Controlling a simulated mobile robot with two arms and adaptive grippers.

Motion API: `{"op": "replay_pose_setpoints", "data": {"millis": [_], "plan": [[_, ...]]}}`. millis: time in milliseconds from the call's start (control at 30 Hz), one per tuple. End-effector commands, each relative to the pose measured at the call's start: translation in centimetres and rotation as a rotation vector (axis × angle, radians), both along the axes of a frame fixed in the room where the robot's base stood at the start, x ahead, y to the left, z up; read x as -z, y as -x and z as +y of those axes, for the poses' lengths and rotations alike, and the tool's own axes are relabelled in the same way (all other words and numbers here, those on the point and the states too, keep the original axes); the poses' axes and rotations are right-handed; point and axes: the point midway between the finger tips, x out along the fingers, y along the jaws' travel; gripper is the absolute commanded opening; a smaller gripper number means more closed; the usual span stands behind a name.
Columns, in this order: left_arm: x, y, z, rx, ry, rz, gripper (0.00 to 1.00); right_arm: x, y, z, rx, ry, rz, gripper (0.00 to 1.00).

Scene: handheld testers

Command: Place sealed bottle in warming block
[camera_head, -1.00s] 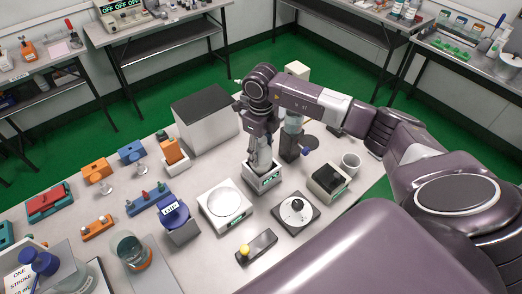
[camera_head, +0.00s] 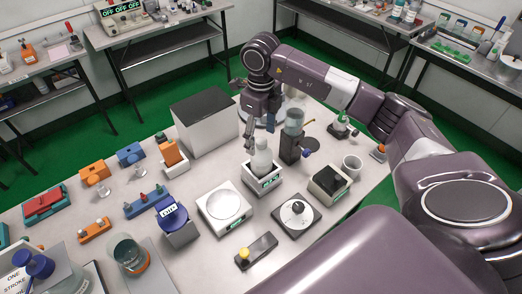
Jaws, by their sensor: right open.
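A pale, translucent bottle (camera_head: 263,160) stands upright in the top of the small white warming block (camera_head: 258,187), which has a lit green display on its front. The bottle's lower part is hidden inside the block. My right gripper (camera_head: 259,138) is open just above and behind the bottle, with its fingers pointing down. One finger is close beside the bottle's neck; I cannot tell if it touches. My left gripper is not in view.
A round-plate scale (camera_head: 225,205) and a dial device (camera_head: 296,212) stand in front of the block. A dark stand with a clear vessel (camera_head: 294,122) is close at the right. A large white box (camera_head: 205,122) is behind left.

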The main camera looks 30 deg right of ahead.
Motion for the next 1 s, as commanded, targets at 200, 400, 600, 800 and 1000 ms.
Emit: {"op": "replay_pose_setpoints", "data": {"millis": [200, 400, 600, 800, 1000], "plan": [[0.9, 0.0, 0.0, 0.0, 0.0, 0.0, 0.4, -3.5, -0.1, 0.0, 0.0, -0.001, -0.002, 0.66], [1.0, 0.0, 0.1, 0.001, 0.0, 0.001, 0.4, -4.7, 0.0, 0.0, 0.0, 0.0, 0.0, 0.66], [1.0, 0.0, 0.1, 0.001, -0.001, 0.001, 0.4, -4.8, 0.0, 0.0, 0.0, 0.0, 0.001, 0.66], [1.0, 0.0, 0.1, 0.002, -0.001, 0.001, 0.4, -4.8, 0.0, 0.0, 0.001, 0.0, 0.001, 0.66], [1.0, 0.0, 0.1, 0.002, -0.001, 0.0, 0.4, -4.7, 0.0, 0.0, 0.001, 0.0, 0.001, 0.66]]}}
